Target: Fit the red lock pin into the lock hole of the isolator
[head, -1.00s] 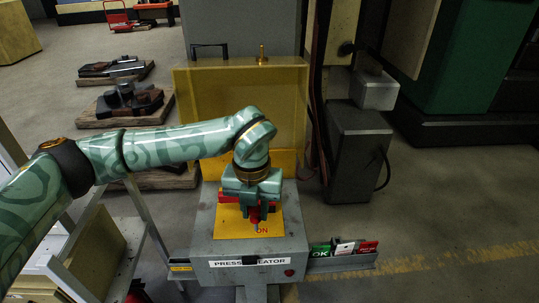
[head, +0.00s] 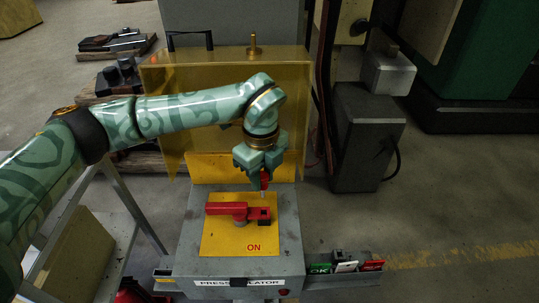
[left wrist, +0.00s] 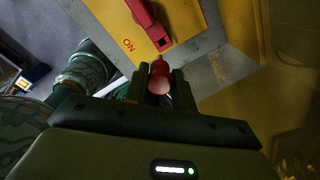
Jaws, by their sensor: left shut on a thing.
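My left gripper (head: 262,176) is shut on the red lock pin (head: 265,181), whose pale tip points down. The pin is above the right end of the red isolator handle (head: 226,209), and the tip appears clear of it. The handle lies crosswise on the yellow plate (head: 213,242) of the grey isolator box, with "ON" below it. A dark square shows at the handle's right end; the lock hole itself is too small to make out. In the left wrist view the pin's round red head (left wrist: 159,83) sits between the fingers, near the handle's end (left wrist: 158,38). My right gripper is not in view.
A translucent yellow cover (head: 225,100) stands upright behind the box. A side tray (head: 335,283) at right holds several tags, green, white and red. A dark grey pedestal (head: 365,140) stands at the back right. A metal-framed stand (head: 130,205) is at left.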

